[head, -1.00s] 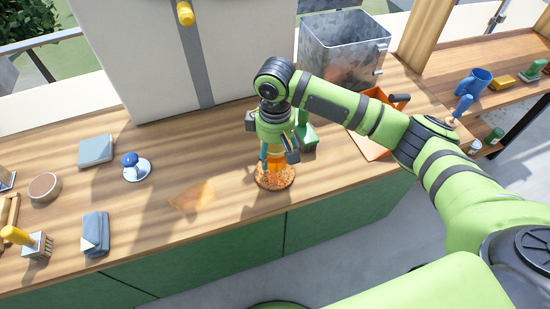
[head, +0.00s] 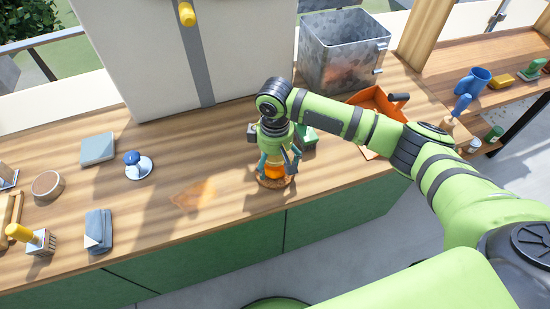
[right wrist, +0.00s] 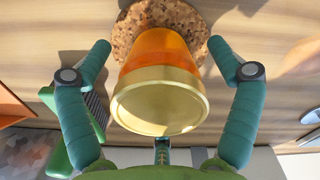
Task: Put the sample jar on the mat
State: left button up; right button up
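The sample jar (head: 275,171) is amber with a gold lid. It stands upright on the round speckled cork mat (head: 266,183) near the counter's front edge. In the right wrist view the jar's lid (right wrist: 158,101) faces me, and the mat (right wrist: 155,14) shows behind its base. My right gripper (head: 279,164) points down over the jar. Its teal fingers (right wrist: 158,48) are spread on both sides of the jar, with gaps visible beside it. My left gripper is not in view.
A green-handled brush (head: 306,138) stands close behind the right gripper. An orange dustpan (head: 378,103) and a metal bin (head: 343,55) are further back right. A blue-knobbed item (head: 138,165), grey cloth (head: 98,231) and yellow-handled brush (head: 38,240) lie left. The counter just left of the mat is clear.

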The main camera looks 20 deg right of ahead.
notch_tip(320, 180, up, 12)
jog(key=shift+r+b, duration=0.15)
jog(key=shift+b, duration=0.95)
jog(key=shift+a, duration=0.1)
